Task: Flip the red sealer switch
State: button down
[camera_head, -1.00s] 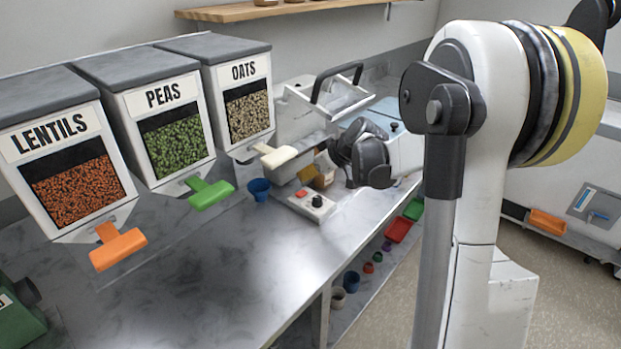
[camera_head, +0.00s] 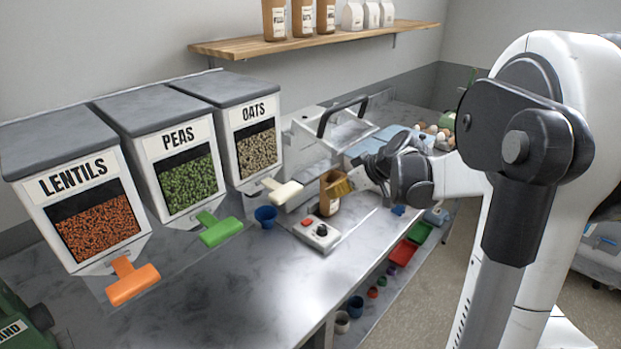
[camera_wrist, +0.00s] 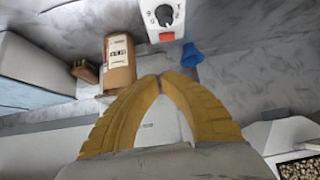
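The red switch (camera_head: 307,222) sits on a small light control box (camera_head: 318,236) beside a black knob (camera_head: 322,230). The box stands on the counter in front of the sealer machine (camera_head: 325,140). In the wrist view the red switch (camera_wrist: 167,36) lies at the box's near edge, above the fingertips in the picture. My gripper (camera_wrist: 160,77) has yellow fingers with their tips meeting and nothing visible between them. In the head view my gripper (camera_head: 341,188) is behind and above the box, apart from the switch, and overlaps a brown pouch (camera_head: 330,204).
A blue cup (camera_head: 265,216) stands left of the box; the brown pouch (camera_wrist: 119,60) is close to the fingers. Lentils (camera_head: 95,226), peas (camera_head: 186,184) and oats (camera_head: 257,149) dispensers line the left. The front counter is clear.

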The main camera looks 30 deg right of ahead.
jog(key=s+a+r+m+g+h, duration=0.1)
jog(key=s+a+r+m, duration=0.15)
jog(key=s+a, duration=0.85)
jog(key=s+a+f+m+h, duration=0.1)
jog(key=s+a+h, duration=0.1)
jog(key=s+a, duration=0.6)
jog(key=s, duration=0.3)
jog(key=shift+s+a, duration=0.3)
jog(key=shift+a, duration=0.1)
